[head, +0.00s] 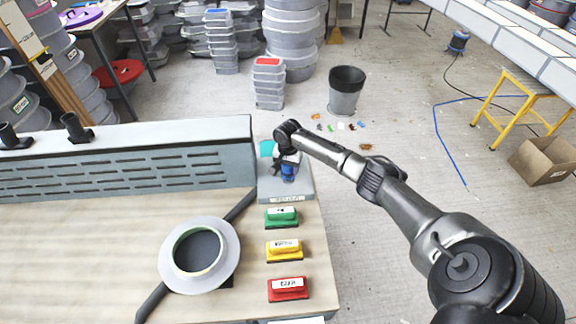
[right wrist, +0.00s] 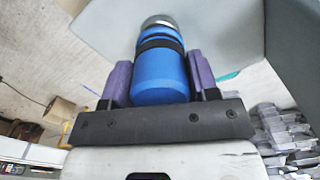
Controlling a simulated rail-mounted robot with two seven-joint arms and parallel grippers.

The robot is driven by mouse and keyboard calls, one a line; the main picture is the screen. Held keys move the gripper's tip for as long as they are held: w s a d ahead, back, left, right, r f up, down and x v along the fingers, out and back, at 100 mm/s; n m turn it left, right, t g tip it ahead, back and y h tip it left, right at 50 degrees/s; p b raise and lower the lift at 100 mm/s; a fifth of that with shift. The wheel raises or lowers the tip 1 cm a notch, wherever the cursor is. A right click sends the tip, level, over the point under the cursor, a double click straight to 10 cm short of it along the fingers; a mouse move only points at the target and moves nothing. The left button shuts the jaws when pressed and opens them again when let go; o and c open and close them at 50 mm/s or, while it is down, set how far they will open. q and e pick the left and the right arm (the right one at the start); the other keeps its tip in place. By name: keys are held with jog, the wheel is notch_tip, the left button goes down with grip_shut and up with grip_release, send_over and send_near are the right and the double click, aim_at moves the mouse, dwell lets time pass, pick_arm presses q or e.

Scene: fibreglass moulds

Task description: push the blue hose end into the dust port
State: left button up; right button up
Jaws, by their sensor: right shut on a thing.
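The blue hose end (right wrist: 160,75) is a short blue cylinder with a black band and a shiny grey ring at its far end. My right gripper (right wrist: 160,82) is shut on it, with a purple finger pad on each side. In the head view the blue hose end (head: 288,172) shows below my right gripper (head: 287,160), over a small grey platform at the bench's back right corner. I cannot single out the dust port. Whether the grey ring belongs to the hose end or to a port, I cannot tell. My left gripper is out of view.
A grey slotted box (head: 130,160) runs along the bench's back, beside the grey platform (head: 300,190). Green (head: 281,217), yellow (head: 284,250) and red (head: 288,289) handled blocks line the right edge. A round flanged ring (head: 228,255) lies left of them.

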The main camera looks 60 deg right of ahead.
jog(key=shift+f, duration=0.55)
dwell(0.5)
jog(key=o, duration=1)
jog(key=shift+c, duration=0.2)
notch_tip(320, 180, up, 12)
jog(key=shift+r, duration=0.9)
